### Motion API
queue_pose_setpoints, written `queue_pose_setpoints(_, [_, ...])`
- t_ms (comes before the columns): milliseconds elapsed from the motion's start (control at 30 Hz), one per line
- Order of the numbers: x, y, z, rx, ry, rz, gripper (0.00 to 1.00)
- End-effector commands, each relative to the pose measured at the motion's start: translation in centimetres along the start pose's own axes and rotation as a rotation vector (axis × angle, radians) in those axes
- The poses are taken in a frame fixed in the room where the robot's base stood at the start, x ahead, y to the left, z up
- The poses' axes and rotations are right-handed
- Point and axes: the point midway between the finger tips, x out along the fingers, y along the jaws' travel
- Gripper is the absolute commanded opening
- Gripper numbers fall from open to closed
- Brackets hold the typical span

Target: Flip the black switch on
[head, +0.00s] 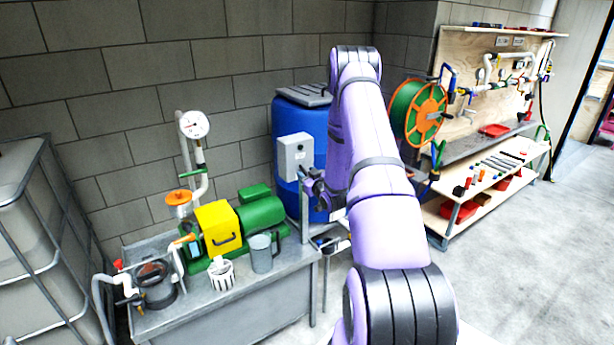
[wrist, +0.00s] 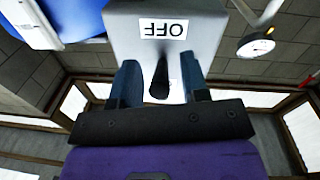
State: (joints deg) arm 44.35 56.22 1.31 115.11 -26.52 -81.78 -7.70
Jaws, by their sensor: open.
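The switch box (head: 296,153) is grey and mounted on a post beside the blue barrel. In the wrist view, the box (wrist: 205,22) shows upside down, with a white "OFF" label (wrist: 164,29). The black switch (wrist: 159,82) is a short lever at the box's edge in that view, seen between my fingers. My gripper (wrist: 160,70) is open, with one blue finger on each side of the lever. I cannot tell whether either finger touches it. In the head view, my gripper (head: 314,186) is just below and right of the box, partly hidden by my arm.
A metal bench (head: 240,292) at left holds a green motor (head: 262,214), a yellow guard (head: 217,228), a grey jug (head: 262,254) and a gauge (head: 194,124). The blue barrel (head: 284,118) stands behind the box. An orange hose reel (head: 424,114) is at right. The right floor is clear.

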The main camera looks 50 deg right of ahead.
Motion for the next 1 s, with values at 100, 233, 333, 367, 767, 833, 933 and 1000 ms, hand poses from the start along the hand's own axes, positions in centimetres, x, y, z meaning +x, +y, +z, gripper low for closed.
queue_pose_setpoints(100, [0.17, -0.01, 0.01, 0.000, 0.000, 0.000, 0.41])
queue_pose_setpoints(233, [0.16, 0.00, 0.01, 0.000, 0.000, 0.000, 0.41])
queue_pose_setpoints(333, [0.15, 0.00, 0.01, 0.000, 0.000, 0.000, 0.30])
queue_pose_setpoints(367, [0.15, 0.01, 0.01, 0.000, 0.000, 0.000, 0.23])
queue_pose_setpoints(767, [0.12, 0.02, -0.07, -0.001, -0.011, -0.002, 0.00])
queue_pose_setpoints(833, [0.09, 0.05, -0.16, -0.002, -0.027, -0.005, 0.00])
queue_pose_setpoints(933, [0.03, 0.13, -0.43, -0.005, -0.063, -0.011, 0.00])
queue_pose_setpoints(1000, [-0.03, 0.14, -0.60, -0.008, -0.101, -0.019, 0.00])
